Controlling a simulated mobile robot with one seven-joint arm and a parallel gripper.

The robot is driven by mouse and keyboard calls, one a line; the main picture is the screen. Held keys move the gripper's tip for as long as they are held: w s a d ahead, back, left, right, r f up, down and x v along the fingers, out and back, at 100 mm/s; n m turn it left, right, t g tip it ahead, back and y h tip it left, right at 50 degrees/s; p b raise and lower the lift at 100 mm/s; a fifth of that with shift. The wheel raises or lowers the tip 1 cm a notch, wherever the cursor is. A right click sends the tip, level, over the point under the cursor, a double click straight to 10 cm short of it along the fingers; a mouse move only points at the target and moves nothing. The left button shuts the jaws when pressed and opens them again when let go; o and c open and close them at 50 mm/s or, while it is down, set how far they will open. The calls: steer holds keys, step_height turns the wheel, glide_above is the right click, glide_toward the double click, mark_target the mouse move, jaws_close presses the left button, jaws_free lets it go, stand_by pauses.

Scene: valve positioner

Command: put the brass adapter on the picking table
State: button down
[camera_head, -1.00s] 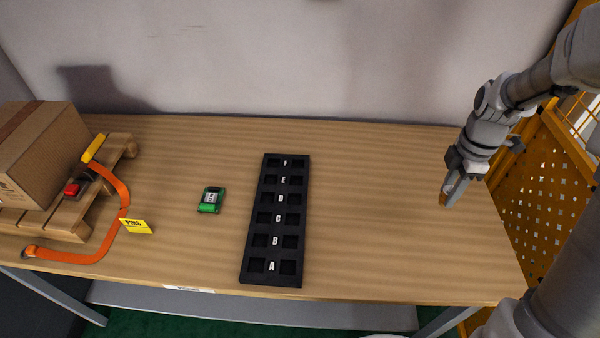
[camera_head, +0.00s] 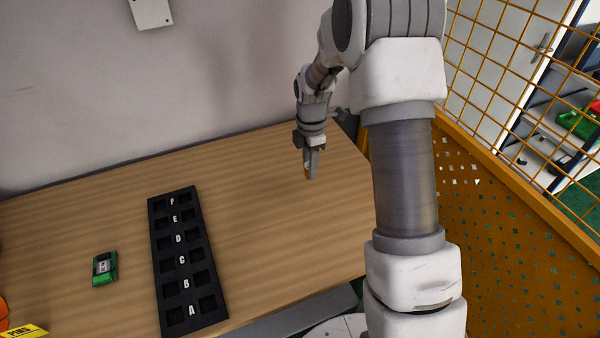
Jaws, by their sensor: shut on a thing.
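My gripper (camera_head: 310,173) points down over the right part of the wooden table (camera_head: 270,230). It is shut on a small brass-coloured piece (camera_head: 307,172), which I take for the brass adapter. Only a sliver of the piece shows between the fingers, so its shape is hidden. I cannot tell whether it touches the tabletop or is held just above it.
A black tray with two rows of square pockets, lettered A to F (camera_head: 186,262), lies left of my gripper. A green device (camera_head: 105,268) lies further left. An orange mesh fence (camera_head: 510,215) stands right of the table. Bare wood surrounds my gripper.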

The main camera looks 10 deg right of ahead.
steer(key=w, duration=0.1)
steer(key=w+a+f, duration=0.1)
steer(key=w+f, duration=0.1)
steer(key=shift+w+a+f, duration=0.1)
steer(key=shift+a, duration=0.15)
steer(key=shift+f, duration=1.95)
steer(key=shift+f, duration=0.2)
steer(key=c, duration=0.6)
jaws_free()
steer(key=shift+r, duration=0.1)
